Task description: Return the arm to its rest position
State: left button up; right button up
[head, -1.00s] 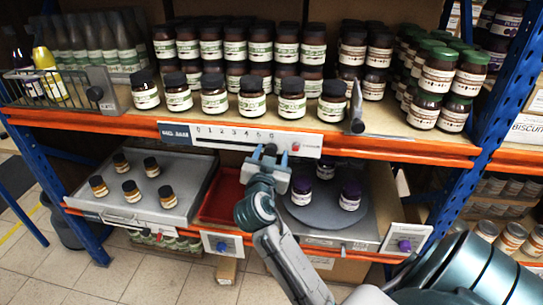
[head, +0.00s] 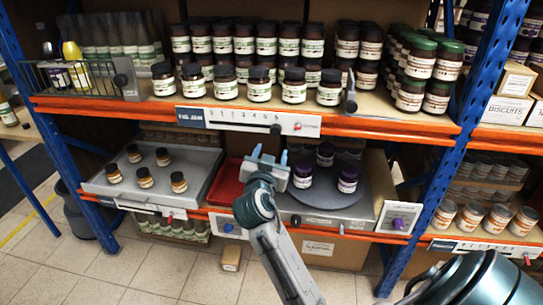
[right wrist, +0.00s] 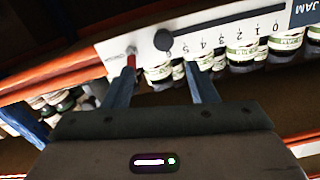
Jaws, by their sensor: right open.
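My right gripper (head: 270,156) is in the middle of the head view, in front of the lower shelf and a little below the numbered strip. Its two blue fingers are apart with nothing between them. In the right wrist view the open fingers (right wrist: 160,75) point towards the strip, with its dark round knob (right wrist: 163,40) beyond and between the tips. In the head view the strip (head: 240,116) has its dark knob (head: 276,129) right of the numbers, clear of the gripper. My left gripper is not in view.
Several green-labelled jars (head: 260,84) line the upper shelf above its orange edge (head: 390,126). Below are a grey tray (head: 200,165) with small jars, a red tray (head: 226,182) and a round grey plate (head: 325,195) with three purple-lidded jars. A blue post (head: 465,130) stands right.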

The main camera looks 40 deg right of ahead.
dwell(0.3)
